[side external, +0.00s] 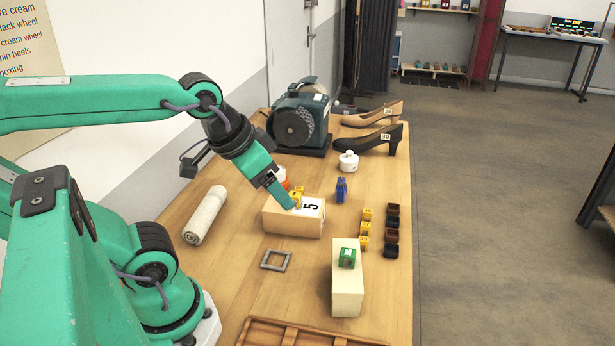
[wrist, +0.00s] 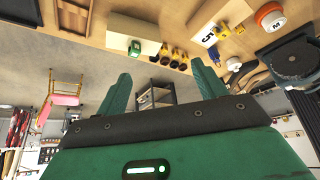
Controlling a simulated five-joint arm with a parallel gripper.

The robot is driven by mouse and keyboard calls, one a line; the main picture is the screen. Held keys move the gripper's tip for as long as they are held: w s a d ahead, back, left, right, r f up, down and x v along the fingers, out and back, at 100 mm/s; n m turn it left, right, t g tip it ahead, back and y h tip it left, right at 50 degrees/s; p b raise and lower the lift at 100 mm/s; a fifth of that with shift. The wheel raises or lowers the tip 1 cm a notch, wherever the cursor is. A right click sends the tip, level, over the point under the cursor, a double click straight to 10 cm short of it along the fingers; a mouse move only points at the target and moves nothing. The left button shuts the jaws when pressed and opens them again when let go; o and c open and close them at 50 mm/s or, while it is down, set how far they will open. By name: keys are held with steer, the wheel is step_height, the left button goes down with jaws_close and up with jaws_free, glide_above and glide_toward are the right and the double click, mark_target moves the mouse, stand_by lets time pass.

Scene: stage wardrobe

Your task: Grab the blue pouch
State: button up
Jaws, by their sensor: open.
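The blue pouch (side external: 341,188) is small and stands on the wooden table, just right of a pale box marked 5 (side external: 290,221) in the side view. In the wrist view, a small blue shape (wrist: 214,54) shows beyond the right finger, near the box. My gripper (side external: 291,206) hangs over that box, left of the blue pouch and apart from it. A small yellow item (side external: 298,191) on the box shows beside the finger. The wrist view shows my two green fingers (wrist: 161,68) spread wide with nothing held between them.
A green pouch (side external: 347,258) sits on a tall pale block (side external: 347,298). Yellow pouches (side external: 364,229) and brown ones (side external: 391,230) stand right of the blue pouch. A white jar (side external: 348,162), a black shoe (side external: 375,142) and a machine (side external: 297,122) stand behind. A grey frame (side external: 276,260) lies in front.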

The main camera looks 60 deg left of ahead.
steer(key=shift+c, duration=0.4)
steer(key=shift+c, duration=1.4)
steer(key=n+g, duration=0.4)
steer(key=n, duration=0.9)
glide_above(339, 179)
steer(key=shift+y, duration=0.3)
step_height(339, 179, down, 13)
steer(key=shift+s+d+r, duration=0.1)
steer(key=shift+s+d, duration=0.05)
steer(key=shift+a+f, duration=0.25)
steer(key=shift+f, duration=0.05)
